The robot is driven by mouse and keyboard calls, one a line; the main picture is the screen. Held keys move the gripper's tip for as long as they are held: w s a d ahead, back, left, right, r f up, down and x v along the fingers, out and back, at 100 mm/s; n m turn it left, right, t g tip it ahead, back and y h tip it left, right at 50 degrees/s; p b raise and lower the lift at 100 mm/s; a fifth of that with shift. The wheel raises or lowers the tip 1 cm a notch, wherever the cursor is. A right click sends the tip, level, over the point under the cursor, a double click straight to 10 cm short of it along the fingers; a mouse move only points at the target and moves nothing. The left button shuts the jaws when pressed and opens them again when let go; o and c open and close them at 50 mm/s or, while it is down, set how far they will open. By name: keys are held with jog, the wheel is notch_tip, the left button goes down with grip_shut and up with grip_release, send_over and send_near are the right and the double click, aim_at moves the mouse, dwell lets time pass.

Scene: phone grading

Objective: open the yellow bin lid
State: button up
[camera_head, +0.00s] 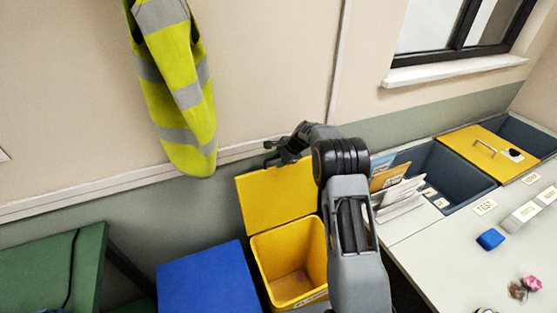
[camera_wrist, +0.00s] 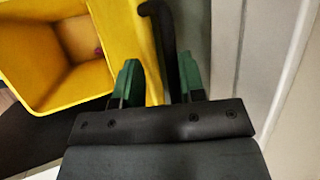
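The yellow bin (camera_head: 262,268) stands on the floor between the blue bin and the worktop. Its yellow lid (camera_head: 270,205) is raised and stands upright at the back, near the wall. The bin's inside shows, with a small pinkish thing (camera_head: 302,275) at the bottom. My gripper (camera_head: 275,153) is at the lid's top edge. In the wrist view, its two green fingertips (camera_wrist: 160,75) are apart. A black curved handle (camera_wrist: 166,30) at the lid's edge lies between them, with a gap beside it. The yellow bin (camera_wrist: 30,50) is at the left there.
A blue lid (camera_head: 208,283) is to the left, and a green surface (camera_head: 45,265) is further left. At right, the worktop (camera_head: 430,255) carries grey trays, cards, a blue block (camera_head: 490,239) and labels. A hi-vis vest (camera_head: 180,90) hangs on the wall above.

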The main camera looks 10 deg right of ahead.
jog(key=b+v, duration=0.2)
jog(key=v, duration=1.2)
jog(key=s+f+n+g+h, duration=0.1)
jog(key=s+f+n, duration=0.3)
jog(key=s+a+r+n+h, duration=0.1)
jog(key=s+a+r+n, duration=0.1)
jog(key=s, duration=0.7)
jog(key=s+a+r+n+t+h, duration=0.1)
jog(key=s+n, duration=0.4)
jog(key=s, duration=0.5)
jog(key=s+a+r+n+h, duration=0.2)
jog(key=s+r+n, duration=0.1)
jog(key=s, duration=0.7)
jog(key=shift+s+a+r+n+h, duration=0.2)
jog(key=shift+a+r+n+h, duration=0.1)
jog(key=shift+r+n, duration=0.15)
